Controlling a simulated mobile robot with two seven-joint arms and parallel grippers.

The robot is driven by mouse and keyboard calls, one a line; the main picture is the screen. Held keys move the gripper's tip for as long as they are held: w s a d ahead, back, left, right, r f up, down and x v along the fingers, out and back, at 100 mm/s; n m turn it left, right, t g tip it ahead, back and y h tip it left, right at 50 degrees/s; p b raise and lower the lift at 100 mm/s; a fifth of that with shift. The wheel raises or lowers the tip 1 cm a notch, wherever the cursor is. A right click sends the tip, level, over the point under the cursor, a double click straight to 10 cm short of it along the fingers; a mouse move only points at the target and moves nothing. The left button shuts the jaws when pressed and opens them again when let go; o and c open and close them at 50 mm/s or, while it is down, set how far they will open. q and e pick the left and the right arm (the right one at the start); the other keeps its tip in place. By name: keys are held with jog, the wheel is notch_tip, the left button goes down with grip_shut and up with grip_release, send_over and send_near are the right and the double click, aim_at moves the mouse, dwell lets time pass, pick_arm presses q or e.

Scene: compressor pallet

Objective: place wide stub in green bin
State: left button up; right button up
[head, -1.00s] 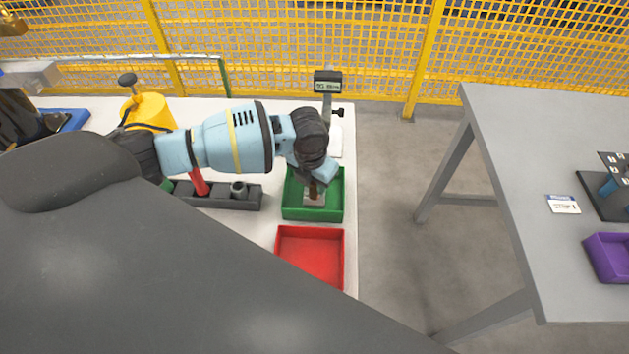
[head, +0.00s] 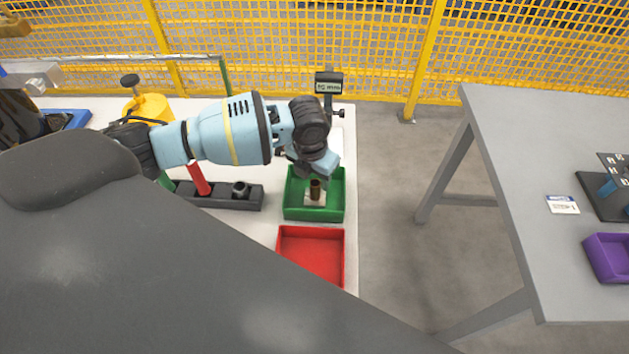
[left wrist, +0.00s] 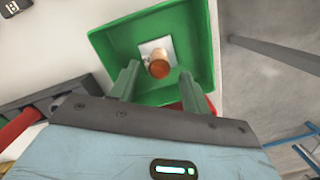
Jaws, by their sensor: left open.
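The wide stub (head: 315,189) is a brown, copper-coloured cylinder. It stands upright inside the green bin (head: 331,215), on a pale square patch on the bin floor. In the left wrist view the stub (left wrist: 159,66) and the green bin (left wrist: 109,46) show from above. My left gripper (head: 308,170) is above the bin, just behind the stub in the head view. In the left wrist view its two green fingers (left wrist: 157,88) are apart with nothing between them, and the stub is beyond their tips. My right gripper is not in view.
A red bin (head: 312,258) is in front of the green bin. A dark rack (head: 222,198) with a red handle and a grey fitting is to the left. A scale display (head: 328,83) stands behind. A grey table (head: 540,140) with a purple bin (head: 606,256) is across a floor gap.

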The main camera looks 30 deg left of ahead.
aim_at(312, 187)
pick_arm(q)
notch_tip(312, 187, up, 9)
jog(key=s, duration=0.1)
jog(key=shift+p, duration=0.35)
dwell(0.3)
jog(key=shift+s+f, duration=0.1)
jog(key=shift+f, duration=0.05)
